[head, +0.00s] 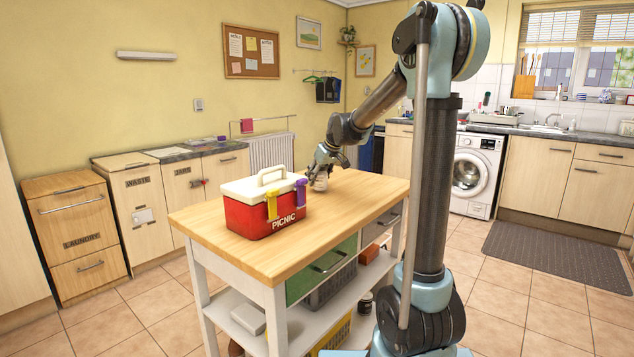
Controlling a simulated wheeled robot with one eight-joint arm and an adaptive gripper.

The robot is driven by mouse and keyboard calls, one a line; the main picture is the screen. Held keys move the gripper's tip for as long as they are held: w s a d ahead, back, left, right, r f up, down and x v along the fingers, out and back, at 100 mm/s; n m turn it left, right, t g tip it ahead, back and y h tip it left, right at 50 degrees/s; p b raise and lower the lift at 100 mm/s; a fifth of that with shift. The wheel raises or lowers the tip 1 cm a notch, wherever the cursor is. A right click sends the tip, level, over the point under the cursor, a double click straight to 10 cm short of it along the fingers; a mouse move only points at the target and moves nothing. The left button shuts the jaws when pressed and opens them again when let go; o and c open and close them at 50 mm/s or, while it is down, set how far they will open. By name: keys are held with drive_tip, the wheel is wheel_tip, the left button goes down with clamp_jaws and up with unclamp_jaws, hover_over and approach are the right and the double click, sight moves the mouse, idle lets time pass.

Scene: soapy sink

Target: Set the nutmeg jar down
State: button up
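A small pale jar (321,182), which I take for the nutmeg jar, is at the far side of the wooden tabletop (365,195), just right of the picnic box. It looks upright, with its base at or very close to the wood; I cannot tell if it touches. My gripper (325,172) reaches down from the right, right at the jar, and hides its upper part. The fingers are too small and too dark here to show whether they grip the jar or stand open around it.
A red picnic box (262,215) with a white lid and handle stands on the tabletop left of the jar. The tabletop to the right of the jar is clear. The table has drawers (325,265) and a loaded lower shelf. A washing machine (472,173) stands behind.

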drive_tip(key=shift+f, duration=0.5)
drive_tip(key=shift+f, duration=0.1)
drive_tip(key=o, duration=1.1)
drive_tip(key=shift+o, duration=0.2)
